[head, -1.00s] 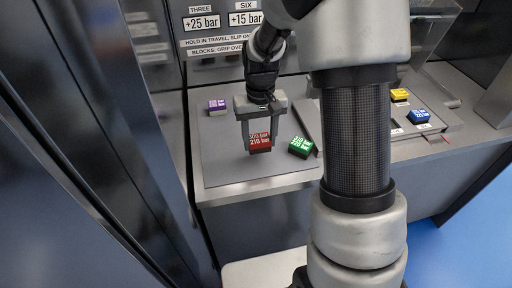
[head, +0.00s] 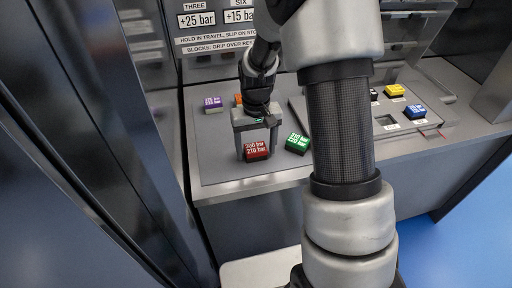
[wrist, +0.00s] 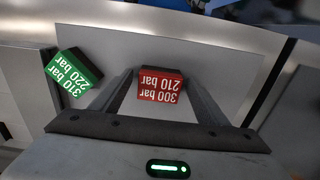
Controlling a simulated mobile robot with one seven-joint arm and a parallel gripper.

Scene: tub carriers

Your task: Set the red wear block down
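The red wear block (head: 257,152), marked 300 bar and 210 bar, rests flat on the grey plate (head: 215,165) near the front of the counter. My gripper (head: 256,150) points down over it, one finger on each side. In the wrist view the red block (wrist: 160,88) lies between the fingertips, with narrow gaps beside it, so my gripper (wrist: 160,78) looks open. The block's underside is hidden.
A green block (head: 297,143) lies close to the right of my gripper. A purple block (head: 213,104) and a partly hidden orange block (head: 238,99) lie behind. Yellow (head: 394,91) and blue (head: 415,112) blocks sit at the right. The plate's front left is clear.

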